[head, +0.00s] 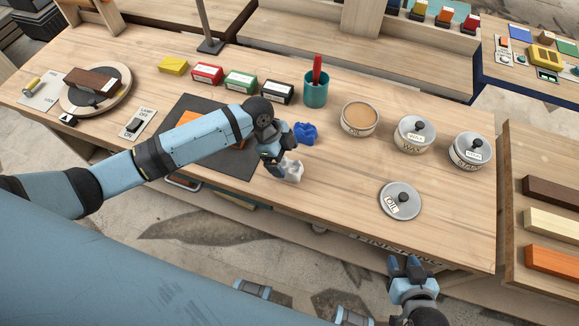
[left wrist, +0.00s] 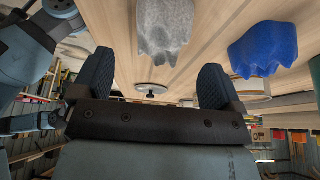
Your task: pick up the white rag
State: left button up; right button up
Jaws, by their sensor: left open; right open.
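The white rag (head: 293,171) lies crumpled on the wooden workbench, near its front edge. My left gripper (head: 275,166) is low over the bench right beside it, on its left in the head view. In the left wrist view the fingers (left wrist: 155,85) are spread apart with nothing between them, and the rag (left wrist: 165,28) is beyond the fingertips. The head view partly hides the contact area, but the rag is not held. My right gripper (head: 407,265) is open and empty below the bench's front edge.
A blue rag (head: 305,133) lies just behind the white one, also in the left wrist view (left wrist: 265,48). A dark mat (head: 230,165) is under my left arm. The oil lid (head: 400,201), open oil tin (head: 360,118) and teal cup (head: 316,92) stand nearby.

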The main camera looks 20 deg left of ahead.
aim_at(288, 163)
pick_arm(q)
jog(key=x, duration=0.4)
jog(key=shift+f, duration=0.25)
jog(key=c, duration=1)
jog(key=shift+r, duration=0.1)
notch_tip(288, 163, up, 20)
